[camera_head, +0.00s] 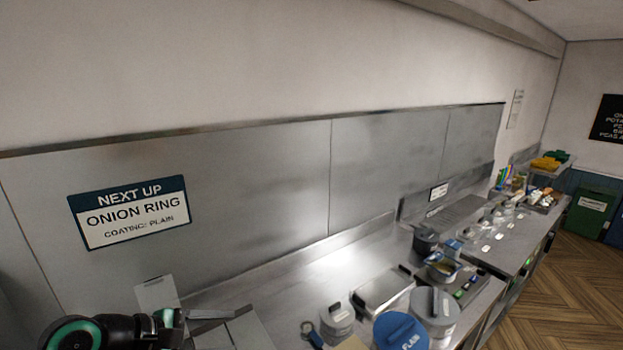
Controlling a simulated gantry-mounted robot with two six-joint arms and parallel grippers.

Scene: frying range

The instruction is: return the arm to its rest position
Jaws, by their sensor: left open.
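My left arm comes in at the bottom left corner, with a black and green joint at the frame edge. My right gripper is not in view.
A "NEXT UP ONION RING" sign (130,212) is on the wall. The counter's back strip is clear.

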